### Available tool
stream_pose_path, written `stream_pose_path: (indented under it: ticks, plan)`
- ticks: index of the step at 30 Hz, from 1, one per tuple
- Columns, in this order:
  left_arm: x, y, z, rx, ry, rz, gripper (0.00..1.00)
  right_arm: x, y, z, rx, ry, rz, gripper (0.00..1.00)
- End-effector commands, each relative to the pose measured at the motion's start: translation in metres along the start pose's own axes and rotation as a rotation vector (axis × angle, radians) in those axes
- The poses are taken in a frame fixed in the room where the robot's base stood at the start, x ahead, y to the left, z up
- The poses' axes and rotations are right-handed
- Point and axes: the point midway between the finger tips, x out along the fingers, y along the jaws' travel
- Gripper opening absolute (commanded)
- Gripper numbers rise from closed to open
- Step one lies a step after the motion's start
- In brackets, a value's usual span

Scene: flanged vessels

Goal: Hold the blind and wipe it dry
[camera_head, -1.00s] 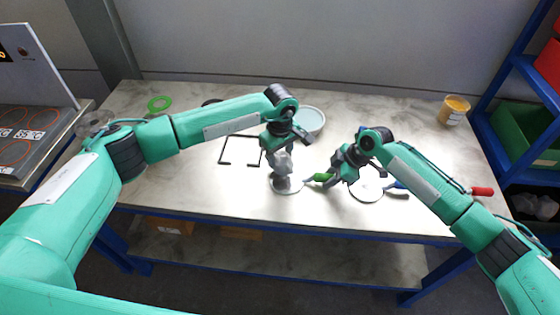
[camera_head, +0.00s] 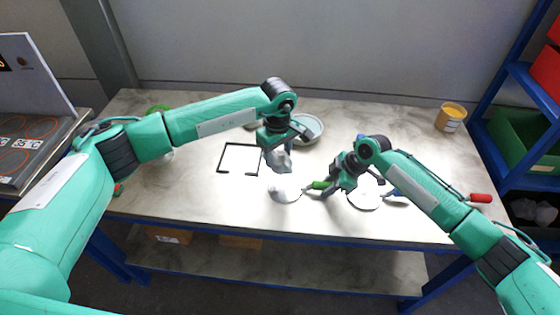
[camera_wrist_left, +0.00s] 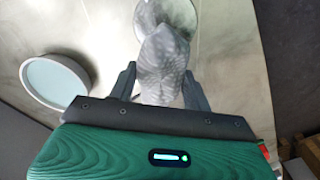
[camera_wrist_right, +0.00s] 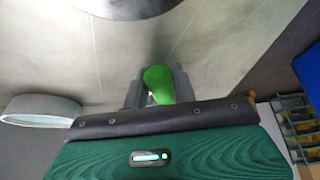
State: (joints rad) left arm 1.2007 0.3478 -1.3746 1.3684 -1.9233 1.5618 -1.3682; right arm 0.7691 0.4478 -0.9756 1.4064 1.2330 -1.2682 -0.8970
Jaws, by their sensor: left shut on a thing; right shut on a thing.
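My left gripper (camera_head: 275,143) is shut on a crumpled grey cloth (camera_head: 279,161). The cloth also shows between the fingers in the left wrist view (camera_wrist_left: 162,62). It hangs just above the blind (camera_head: 284,190), a pale round disc low over the front of the table. My right gripper (camera_head: 336,182) is shut on a green handle (camera_head: 320,185) that points left to the blind's right edge. The handle shows between the fingers in the right wrist view (camera_wrist_right: 159,84), with the disc's shiny edge at the top. I cannot tell whether the cloth touches the blind.
A second disc (camera_head: 364,197) lies under my right forearm, with a blue handle beside it. A pale round dish (camera_head: 309,128) stands behind my left gripper. A black square outline (camera_head: 222,160) lies left. A yellow tub (camera_head: 451,117) and a red handle (camera_head: 481,198) are right.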

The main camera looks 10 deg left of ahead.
Motion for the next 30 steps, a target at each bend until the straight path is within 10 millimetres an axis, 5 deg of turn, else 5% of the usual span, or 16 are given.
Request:
stream_pose_path:
  ticks: [2, 3, 6, 17, 30]
  plan:
    - [0.0, 0.0, 0.0, 0.0, 0.0, 0.0, 0.31, 0.001, -0.001, 0.0, 0.0, 0.0, -0.001, 0.09]
    - [0.0, 0.0, 0.0, 0.0, 0.0, 0.0, 0.31, 0.001, -0.001, 0.0, 0.0, 0.0, -0.001, 0.35]
    - [0.0, 0.0, 0.0, 0.0, 0.0, 0.0, 0.31, 0.0, 0.0, 0.0, 0.0, 0.0, -0.001, 0.52]
    - [0.0, 0.0, 0.0, 0.0, 0.0, 0.0, 0.31, -0.005, 0.0, 0.0, 0.0, 0.0, 0.0, 0.52]
    - [0.0, 0.0, 0.0, 0.0, 0.0, 0.0, 0.31, -0.089, 0.0, 0.0, -0.001, -0.001, 0.001, 0.52]
